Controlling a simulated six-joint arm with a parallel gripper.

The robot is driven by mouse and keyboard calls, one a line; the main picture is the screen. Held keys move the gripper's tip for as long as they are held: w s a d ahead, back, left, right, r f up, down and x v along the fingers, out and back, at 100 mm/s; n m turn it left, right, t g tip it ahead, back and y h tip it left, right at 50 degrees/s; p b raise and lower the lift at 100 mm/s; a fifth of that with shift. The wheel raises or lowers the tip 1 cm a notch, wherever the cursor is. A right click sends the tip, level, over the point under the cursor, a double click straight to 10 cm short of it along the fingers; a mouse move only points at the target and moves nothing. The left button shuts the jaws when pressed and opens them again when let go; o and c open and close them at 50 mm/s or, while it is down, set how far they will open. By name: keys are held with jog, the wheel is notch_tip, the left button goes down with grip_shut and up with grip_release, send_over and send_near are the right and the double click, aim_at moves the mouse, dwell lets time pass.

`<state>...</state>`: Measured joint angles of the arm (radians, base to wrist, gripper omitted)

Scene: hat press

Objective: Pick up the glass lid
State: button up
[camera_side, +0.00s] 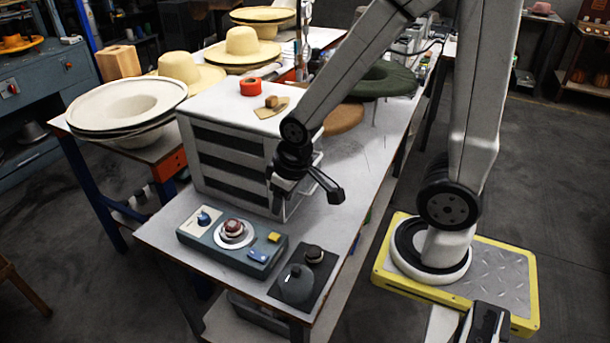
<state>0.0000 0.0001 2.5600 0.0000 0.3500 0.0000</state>
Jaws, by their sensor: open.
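A grey, see-through-looking dome with a small knob on top, which looks like the glass lid (297,284), sits on a dark square mat (322,279) at the table's front corner. A small dark round piece (314,254) sits behind it on the same mat. My gripper (304,197) is open, with its fingers spread, and appears empty. It hangs above and behind the lid, apart from it, in front of the drawer unit's right side.
A control box (212,247) with a red button, a blue knob and a yellow button lies left of the mat. A white drawer unit (235,137) stands close behind my gripper. Straw hats (240,45) and a dark green hat (385,80) lie further back. Clear tabletop (335,225) lies right of the unit.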

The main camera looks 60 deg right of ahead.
jog(key=shift+o, duration=0.7)
jog(key=shift+a, duration=0.1)
jog(key=n+g+h, duration=0.3)
jog(key=n+h, duration=0.1)
jog(key=n, duration=1.2)
send_near(295, 270)
jog(key=f, duration=0.1)
jog(key=shift+s+d+f+n+h, duration=0.15)
jog(key=shift+f+n, duration=0.15)
jog(key=shift+n, duration=0.2)
jog(key=shift+s+d+f+n+h, duration=0.15)
jog(key=shift+f+n, duration=0.15)
jog(key=shift+n, duration=0.2)
jog(key=shift+w+f, duration=0.1)
jog(key=shift+f, duration=0.05)
jog(key=shift+x, duration=1.1)
jog(key=shift+f, duration=0.2)
